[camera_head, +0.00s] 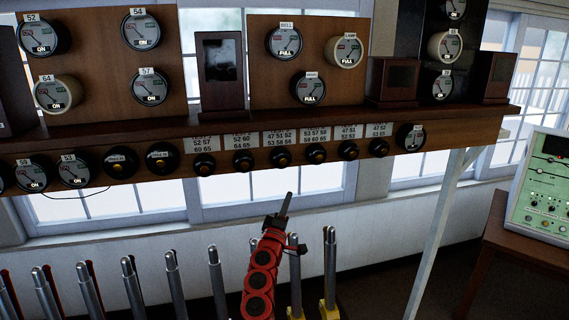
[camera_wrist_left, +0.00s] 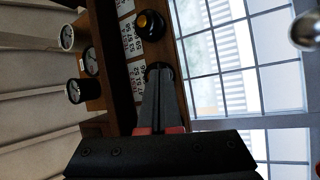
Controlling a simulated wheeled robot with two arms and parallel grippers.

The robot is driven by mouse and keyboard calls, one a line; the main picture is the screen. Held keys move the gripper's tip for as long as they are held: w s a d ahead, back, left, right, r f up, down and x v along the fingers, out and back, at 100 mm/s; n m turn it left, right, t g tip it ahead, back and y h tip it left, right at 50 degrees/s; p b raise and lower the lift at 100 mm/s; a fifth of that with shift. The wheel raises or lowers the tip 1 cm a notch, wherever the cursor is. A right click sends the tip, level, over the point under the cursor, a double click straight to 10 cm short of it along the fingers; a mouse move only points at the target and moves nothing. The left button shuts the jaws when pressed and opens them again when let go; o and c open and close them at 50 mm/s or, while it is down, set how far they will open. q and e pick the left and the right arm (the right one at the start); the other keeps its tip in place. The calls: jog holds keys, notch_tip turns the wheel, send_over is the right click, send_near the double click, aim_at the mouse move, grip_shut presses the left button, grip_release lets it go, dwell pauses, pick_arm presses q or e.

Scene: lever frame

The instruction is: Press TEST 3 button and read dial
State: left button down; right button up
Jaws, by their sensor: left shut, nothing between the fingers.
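A row of black knob-like buttons with brass centres runs along the front of the wooden shelf, each under a white number label. A small round dial (camera_head: 410,137) sits at the row's right end. My left gripper (camera_head: 288,198) is shut and empty, pointing up below the third button, apart from it in the head view. In the left wrist view its tips (camera_wrist_left: 159,72) overlap a dark button, and another button (camera_wrist_left: 150,25) shows beside it. My right gripper is out of view.
Several metal lever tops (camera_head: 215,256) stand below and around my left arm. The wooden shelf (camera_head: 460,128) carries dial boards above. A white post (camera_head: 440,220) and a green instrument panel (camera_head: 543,185) are at the right. Windows lie behind.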

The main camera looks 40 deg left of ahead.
aim_at(283, 162)
pick_arm(q)
notch_tip(283, 162, up, 7)
jog(key=d+m+t+h, duration=0.1)
jog(key=m+t+h, duration=0.1)
jog(key=h, duration=0.1)
jog(key=shift+s+d, duration=0.2)
jog(key=shift+d, duration=0.05)
jog(key=w+a+b, duration=0.5)
jog(key=a+b, duration=0.1)
jog(key=b, duration=0.8)
jog(key=shift+w+a, duration=0.35)
jog(key=shift+f, duration=0.15)
dwell(1.3)
